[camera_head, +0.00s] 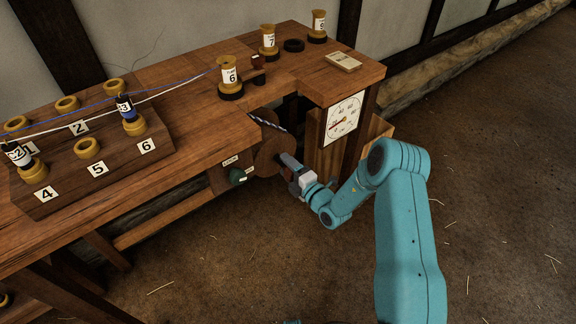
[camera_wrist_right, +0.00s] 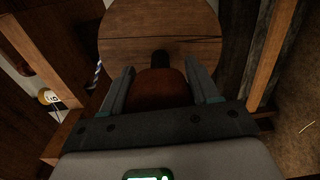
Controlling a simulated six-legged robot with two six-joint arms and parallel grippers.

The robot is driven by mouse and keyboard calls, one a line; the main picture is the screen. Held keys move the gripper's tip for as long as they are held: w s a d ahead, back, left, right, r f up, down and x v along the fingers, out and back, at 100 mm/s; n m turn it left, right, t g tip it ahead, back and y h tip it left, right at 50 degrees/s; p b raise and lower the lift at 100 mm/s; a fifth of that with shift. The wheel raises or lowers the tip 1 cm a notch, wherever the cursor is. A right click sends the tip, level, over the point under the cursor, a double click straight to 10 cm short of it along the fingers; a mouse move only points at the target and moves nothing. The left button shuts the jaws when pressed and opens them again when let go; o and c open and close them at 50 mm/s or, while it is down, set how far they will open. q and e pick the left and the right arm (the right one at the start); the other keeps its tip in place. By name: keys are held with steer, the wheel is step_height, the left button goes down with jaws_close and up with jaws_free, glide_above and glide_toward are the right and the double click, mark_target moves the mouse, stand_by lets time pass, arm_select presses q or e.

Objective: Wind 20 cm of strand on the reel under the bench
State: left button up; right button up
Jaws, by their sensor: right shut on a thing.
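The reel (camera_head: 268,158) is a round wooden disc under the bench (camera_head: 200,140), next to the front leg. In the right wrist view its flat wooden face (camera_wrist_right: 160,22) fills the top middle. A brown handle (camera_wrist_right: 160,90) on a dark pin sticks out from the face. My right gripper (camera_head: 286,162) is at the reel, with one finger on each side of the handle, shut on it. A twisted blue and white strand (camera_head: 268,122) runs down toward the reel; it also shows in the right wrist view (camera_wrist_right: 97,75). My left gripper is not in view.
A dial gauge (camera_head: 344,118) hangs on the bench end. A green knob (camera_head: 237,176) with labels sits left of the reel. A numbered block (camera_head: 110,170) with bobbins stands on the bench. The floor (camera_head: 490,170) at right is mostly clear, with scattered straw.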

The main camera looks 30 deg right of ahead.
steer(key=m+p, duration=0.1)
steer(key=m, duration=0.3)
steer(key=shift+m, duration=2.3)
steer(key=o, duration=1)
steer(key=shift+p, duration=0.3)
steer(key=s, duration=0.5)
steer(key=s+d+p, duration=0.1)
steer(key=s, duration=1)
steer(key=shift+s+d, duration=0.15)
